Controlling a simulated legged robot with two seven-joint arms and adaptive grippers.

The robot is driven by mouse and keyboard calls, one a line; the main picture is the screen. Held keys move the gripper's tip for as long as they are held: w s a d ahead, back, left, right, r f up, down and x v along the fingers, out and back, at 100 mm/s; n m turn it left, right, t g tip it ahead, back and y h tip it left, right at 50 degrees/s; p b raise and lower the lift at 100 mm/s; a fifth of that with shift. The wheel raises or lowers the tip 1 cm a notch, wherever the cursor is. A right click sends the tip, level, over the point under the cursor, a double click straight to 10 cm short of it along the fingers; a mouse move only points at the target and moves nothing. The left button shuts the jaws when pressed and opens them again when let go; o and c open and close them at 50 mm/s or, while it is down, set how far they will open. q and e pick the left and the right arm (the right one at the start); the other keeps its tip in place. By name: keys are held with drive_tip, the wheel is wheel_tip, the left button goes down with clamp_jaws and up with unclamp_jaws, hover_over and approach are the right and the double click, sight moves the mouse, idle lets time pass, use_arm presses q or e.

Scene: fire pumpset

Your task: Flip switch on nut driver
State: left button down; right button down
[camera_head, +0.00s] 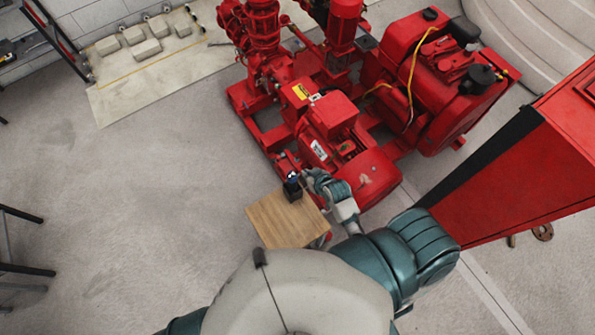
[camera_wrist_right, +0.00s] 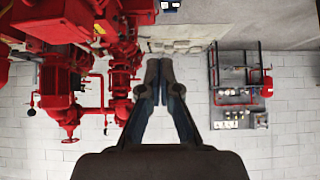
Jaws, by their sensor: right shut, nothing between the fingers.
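A small black tool with a pale bluish top, which looks like the nut driver (camera_head: 292,189), stands at the far corner of a small wooden table (camera_head: 272,226). Its switch is too small to make out. My right arm reaches over from the right, and its wrist is close beside the tool. Whether the gripper touches the tool cannot be told. In the right wrist view my right gripper (camera_wrist_right: 159,66) is shut, with its fingertips together and nothing between them. A small dark-and-pale thing shows at the top edge there, cut off. My left gripper is not in view.
A large red pumpset (camera_head: 330,120) stands just beyond the table and to its right. A red cabinet (camera_head: 530,165) is at the right. A pale mat (camera_head: 120,95) with several blocks lies at the back left. The floor left of the table is clear.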

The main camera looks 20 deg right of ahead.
hover_over(294, 177)
drive_tip(key=w+d, duration=0.1)
wheel_tip(294, 177, down, 7)
drive_tip(key=shift+d+b, duration=0.15)
drive_tip(key=shift+b, duration=0.3)
wheel_tip(294, 177, down, 2)
drive_tip(key=shift+s+f, duration=0.15)
drive_tip(key=shift+f, duration=0.1)
drive_tip(key=shift+d+f, duration=0.15)
drive_tip(key=shift+f, duration=0.45)
drive_tip(key=shift+r, duration=0.1)
drive_tip(key=shift+s+a+r+p, duration=0.15)
drive_tip(key=shift+a+r+p, duration=0.15)
drive_tip(key=shift+a+p, duration=0.45)
